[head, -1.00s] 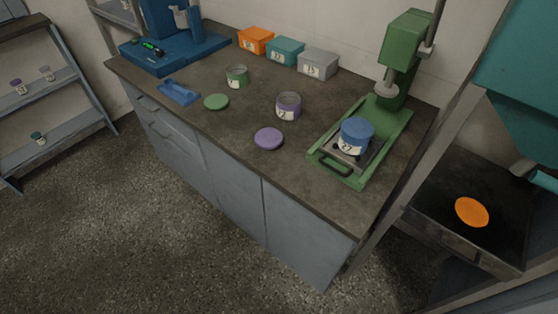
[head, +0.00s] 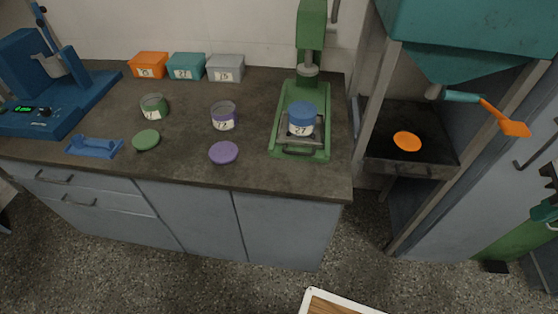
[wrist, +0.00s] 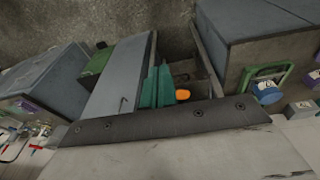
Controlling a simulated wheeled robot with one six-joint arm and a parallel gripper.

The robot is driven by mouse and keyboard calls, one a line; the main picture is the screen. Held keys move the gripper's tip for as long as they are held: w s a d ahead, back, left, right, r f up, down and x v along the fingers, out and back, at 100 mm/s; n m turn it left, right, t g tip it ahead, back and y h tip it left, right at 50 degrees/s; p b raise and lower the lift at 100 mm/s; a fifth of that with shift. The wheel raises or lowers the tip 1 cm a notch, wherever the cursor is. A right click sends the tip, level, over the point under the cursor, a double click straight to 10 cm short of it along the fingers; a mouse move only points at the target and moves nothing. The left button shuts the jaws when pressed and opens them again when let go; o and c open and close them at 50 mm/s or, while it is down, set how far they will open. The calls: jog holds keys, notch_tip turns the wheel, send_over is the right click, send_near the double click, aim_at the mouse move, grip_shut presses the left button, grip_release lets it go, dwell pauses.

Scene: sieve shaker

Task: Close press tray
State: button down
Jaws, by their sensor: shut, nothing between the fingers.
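The green press (head: 312,40) stands at the right end of the bench, with its round press head above the rear of its green base. The press tray (head: 287,134) is a grey plate with a dark handle (head: 299,152), out toward the front of the base. A blue jar (head: 301,118) labelled 27 sits on it, in front of the press head. The wrist view shows the jar (wrist: 267,94) and green frame (wrist: 263,72) at the right. My gripper (wrist: 158,120) shows there as a dark, screwed bar, shut and empty, apart from the tray. The head view does not show it.
Open green (head: 154,107) and purple (head: 223,117) jars, and green (head: 146,140) and purple (head: 223,153) lids, lie left of the press. A grey post (head: 378,120) and an open chamber with an orange disc (head: 407,141) stand to the right.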

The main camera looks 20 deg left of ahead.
jog(key=w+a+f+n+t+y, duration=0.1)
jog(key=w+a+f+n, duration=0.45)
jog(key=a, duration=0.25)
jog(key=w+a+f+n+t+y, duration=0.1)
jog(key=w+a+f+n+t, duration=0.1)
jog(key=w+a+f+n, duration=0.5)
jog(key=s+a+f+n+y, duration=0.2)
jog(key=a, duration=0.7)
jog(key=s+a+f+n+y, duration=0.2)
jog(key=s+a+n+y, duration=0.1)
jog(key=a, duration=0.6)
jog(key=shift+m+g, duration=0.25)
jog(key=shift+g, duration=0.05)
jog(key=x, duration=0.9)
jog(key=shift+w+d+f, duration=0.15)
jog(key=shift+w+d, duration=0.1)
jog(key=w, duration=0.1)
jog(key=w+r, duration=0.1)
jog(key=shift+w+a, duration=0.25)
jog(key=shift+w, duration=0.05)
jog(key=shift+w+a, duration=0.15)
jog(key=shift+w, duration=0.45)
jog(key=shift+r, duration=0.1)
